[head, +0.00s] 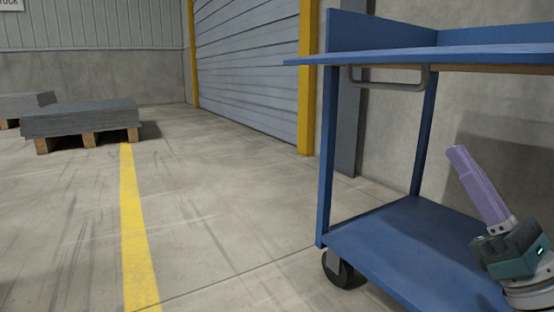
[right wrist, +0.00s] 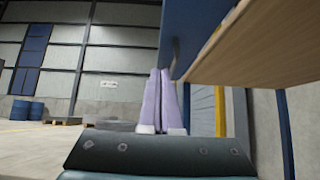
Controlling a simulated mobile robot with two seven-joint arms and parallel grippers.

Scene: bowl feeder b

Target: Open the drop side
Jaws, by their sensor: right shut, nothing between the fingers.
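The drop side (head: 400,55) is a blue panel on the near side of the cart's upper deck. In the head view it shows almost edge-on and looks roughly level, reaching out past the near post. A grey U-shaped handle (head: 388,87) hangs under it. My right gripper (head: 457,152) has lavender fingers, shut and empty. It is below the drop side, right of the handle and apart from it, pointing up and left. In the right wrist view the shut fingers (right wrist: 160,75) show beneath the blue panel (right wrist: 192,25). My left gripper is not in view.
The blue cart's lower shelf (head: 400,238) is empty, with a black caster (head: 337,269) at its corner. The deck's wooden underside (right wrist: 275,45) shows right of the panel. Pallets with grey sheets (head: 80,118) stand far left. The floor left of the cart is clear.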

